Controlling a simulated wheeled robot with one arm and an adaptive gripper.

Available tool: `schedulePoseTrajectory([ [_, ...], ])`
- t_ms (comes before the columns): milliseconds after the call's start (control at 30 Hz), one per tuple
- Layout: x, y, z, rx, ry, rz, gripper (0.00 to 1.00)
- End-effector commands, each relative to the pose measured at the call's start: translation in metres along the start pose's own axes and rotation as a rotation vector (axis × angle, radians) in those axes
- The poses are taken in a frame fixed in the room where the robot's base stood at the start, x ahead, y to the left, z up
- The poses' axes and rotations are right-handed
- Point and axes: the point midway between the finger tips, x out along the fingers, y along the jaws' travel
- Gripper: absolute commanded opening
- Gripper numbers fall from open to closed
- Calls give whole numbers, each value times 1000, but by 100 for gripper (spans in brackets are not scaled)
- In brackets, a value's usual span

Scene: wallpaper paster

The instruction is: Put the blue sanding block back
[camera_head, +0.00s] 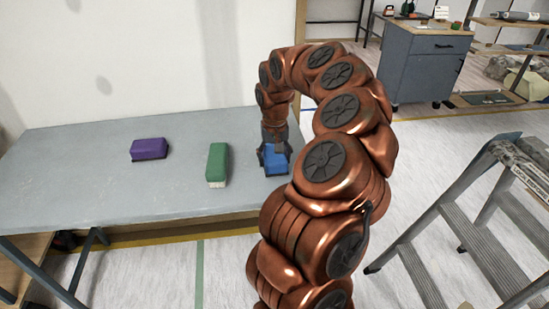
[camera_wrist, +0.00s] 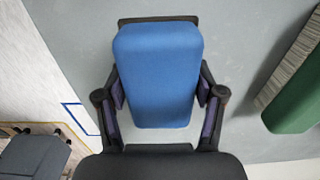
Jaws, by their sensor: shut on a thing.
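The blue sanding block (camera_head: 275,160) is at the right end of the grey table, below my arm. My gripper (camera_head: 273,155) points down and has its fingers on either side of the block. In the wrist view the blue block (camera_wrist: 158,75) fills the space between the two fingers of my gripper (camera_wrist: 160,108). The fingers press on its long sides. I cannot tell whether the block touches the table or is slightly above it.
A green block (camera_head: 217,165) stands just left of the blue one, and a purple block (camera_head: 149,149) lies further left on the table (camera_head: 80,190). A stepladder (camera_head: 460,225) stands at the right. A grey cabinet (camera_head: 425,70) is at the back.

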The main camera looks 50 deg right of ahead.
Motion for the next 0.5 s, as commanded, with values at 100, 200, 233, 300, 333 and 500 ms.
schedulePoseTrajectory([
  [100,3,0,0,0,0,0,32],
  [200,6,0,0,0,0,0,32],
  [233,6,0,0,0,0,1,32],
  [300,8,0,0,0,0,1,32],
  [333,9,0,0,0,0,1,32],
  [500,9,0,0,-1,0,0,78],
])
